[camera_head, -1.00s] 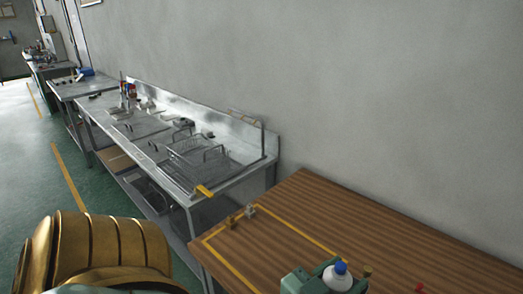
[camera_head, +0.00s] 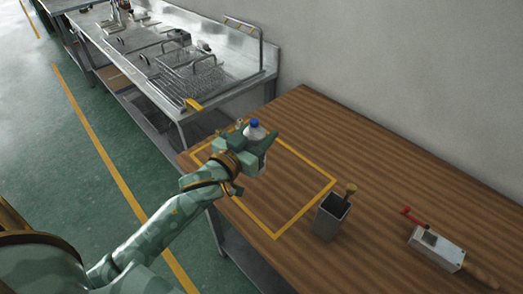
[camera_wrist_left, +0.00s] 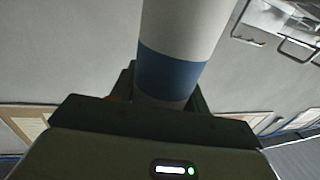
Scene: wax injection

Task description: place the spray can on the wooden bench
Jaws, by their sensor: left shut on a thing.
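The spray can (camera_head: 254,130) is white with a blue cap and stands roughly upright in my left gripper (camera_head: 260,153). The left wrist view shows its white body with a blue band (camera_wrist_left: 172,70) between the fingers, which are shut on it. The gripper and can appear over the left part of the wooden bench (camera_head: 365,150), within or above a yellow-outlined area. The can's lower end is hidden by the gripper, so I cannot tell whether it touches the bench. My right gripper is not in view.
A grey open-topped box (camera_head: 331,216) stands by the outline's right corner. A grey tool with a red part (camera_head: 436,248) lies further right. Small brass-coloured pieces sit near the can. A metal sink counter (camera_head: 225,90) with wire baskets adjoins at the left. The outlined area's middle is clear.

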